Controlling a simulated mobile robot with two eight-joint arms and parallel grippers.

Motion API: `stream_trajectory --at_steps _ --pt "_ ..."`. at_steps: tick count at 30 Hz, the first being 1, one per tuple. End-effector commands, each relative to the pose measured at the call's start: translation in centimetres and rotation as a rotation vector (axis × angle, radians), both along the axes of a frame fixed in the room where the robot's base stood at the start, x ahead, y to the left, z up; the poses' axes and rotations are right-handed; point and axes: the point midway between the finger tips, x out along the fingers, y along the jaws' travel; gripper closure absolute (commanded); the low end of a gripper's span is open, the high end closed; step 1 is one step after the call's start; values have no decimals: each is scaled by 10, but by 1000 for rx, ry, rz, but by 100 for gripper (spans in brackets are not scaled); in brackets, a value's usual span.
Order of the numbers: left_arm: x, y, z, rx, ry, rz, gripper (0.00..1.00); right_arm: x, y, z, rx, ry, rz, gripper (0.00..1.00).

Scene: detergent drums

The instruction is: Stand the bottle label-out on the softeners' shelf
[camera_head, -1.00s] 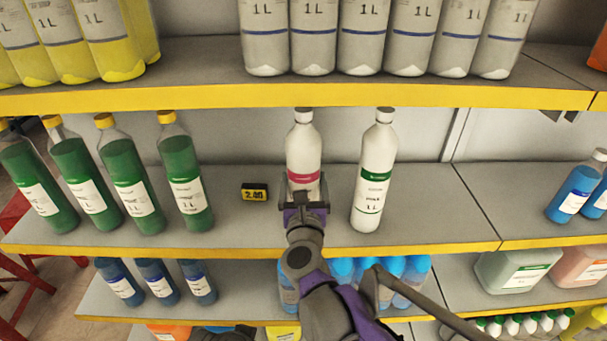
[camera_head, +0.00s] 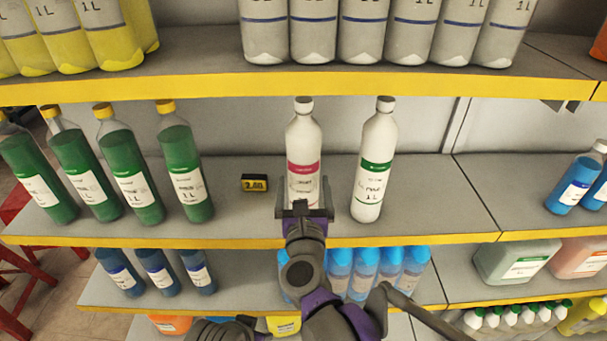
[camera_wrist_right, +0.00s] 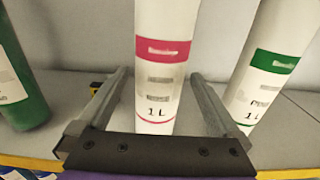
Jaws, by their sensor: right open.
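The white bottle with a red-banded label (camera_head: 303,145) stands upright on the middle shelf (camera_head: 430,190), label facing out toward me. My right gripper (camera_head: 305,196) is in front of its lower part, open, with one finger on each side. In the right wrist view the bottle (camera_wrist_right: 164,60) stands between the spread fingers of the gripper (camera_wrist_right: 161,75), with a gap on both sides. The bottle's base is hidden behind the gripper's palm.
A white bottle with a green label (camera_head: 374,160) stands close on the right. The shelf above (camera_head: 300,88) holds grey bottles. Bare shelf lies farther right.

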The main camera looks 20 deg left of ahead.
Motion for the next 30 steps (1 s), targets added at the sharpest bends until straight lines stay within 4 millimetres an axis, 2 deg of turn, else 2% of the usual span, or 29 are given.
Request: stream_trajectory --at_steps 3,9,15,23,26,29,30 --pt "0 0 -1 0 1 0 50 -27 -7 -1 2 1 3 0" --pt "0 0 -2 0 1 0 50 -58 -16 0 1 0 2 0" --pt "0 0 -2 0 1 0 50 -70 -20 0 1 0 0 0" --pt "0 0 -2 0 1 0 50 -69 -22 0 -27 -10 6 0" --pt "0 0 -2 0 1 0 50 -68 -32 1 -195 -69 47 0" --pt "0 0 -2 0 1 0 50 -71 -52 -7 -562 -180 137 0" --pt "0 0 -2 0 1 0 50 -74 -63 -16 -756 -228 186 0"
